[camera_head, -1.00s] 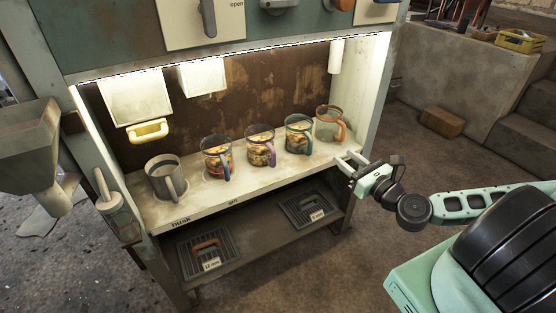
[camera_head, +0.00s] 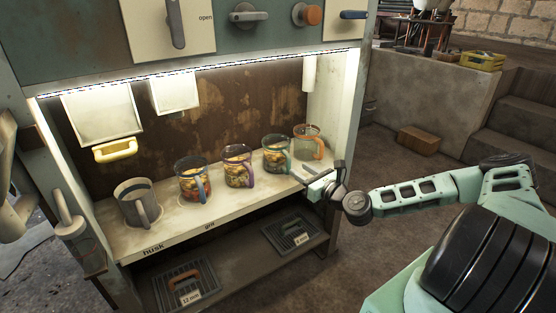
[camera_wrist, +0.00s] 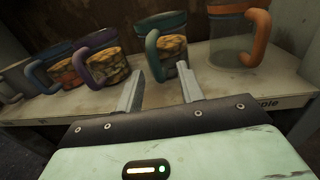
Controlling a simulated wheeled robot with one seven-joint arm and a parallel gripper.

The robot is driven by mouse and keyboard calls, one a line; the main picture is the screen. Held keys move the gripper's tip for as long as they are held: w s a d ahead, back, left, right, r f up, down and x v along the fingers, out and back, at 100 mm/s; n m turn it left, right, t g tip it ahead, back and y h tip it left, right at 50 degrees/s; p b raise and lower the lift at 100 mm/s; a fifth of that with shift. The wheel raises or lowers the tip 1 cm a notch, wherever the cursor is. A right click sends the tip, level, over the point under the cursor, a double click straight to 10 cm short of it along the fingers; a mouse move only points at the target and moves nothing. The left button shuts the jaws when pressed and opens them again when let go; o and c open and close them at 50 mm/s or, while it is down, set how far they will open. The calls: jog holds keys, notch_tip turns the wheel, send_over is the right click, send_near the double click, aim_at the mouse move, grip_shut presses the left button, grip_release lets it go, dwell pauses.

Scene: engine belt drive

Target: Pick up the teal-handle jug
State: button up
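The teal-handle jug (camera_head: 274,154) is clear with chunky yellowish contents and stands upright on the lit shelf, between the purple-handle and orange-handle jugs. In the wrist view the teal-handle jug (camera_wrist: 172,46) is straight ahead, its handle toward me and a little left. My gripper (camera_head: 304,173) is at the shelf's front right edge, in front of the jugs. In the wrist view my gripper (camera_wrist: 158,72) has its two fingers apart with nothing between them, short of the teal handle.
Orange-handle jug (camera_head: 307,144), apparently empty, is close on the right; purple-handle jug (camera_head: 238,168) is on the left. Beyond are the blue-handle jug (camera_head: 191,181) and grey jug (camera_head: 137,203). The cabinet's right side wall (camera_head: 345,120) bounds the shelf (camera_head: 215,208). Trays lie below.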

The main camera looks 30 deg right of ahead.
aim_at(290, 165)
jog(key=shift+w+a+r+b, duration=0.1)
jog(key=shift+w+a, duration=0.15)
jog(key=shift+w, duration=0.75)
jog(key=shift+w+a+b, duration=0.15)
jog(key=shift+w+a, duration=0.15)
jog(key=shift+w, duration=0.7)
jog(key=shift+w+a+r+b, duration=0.1)
jog(key=shift+w+a, duration=0.15)
jog(key=shift+w, duration=0.75)
grip_shut()
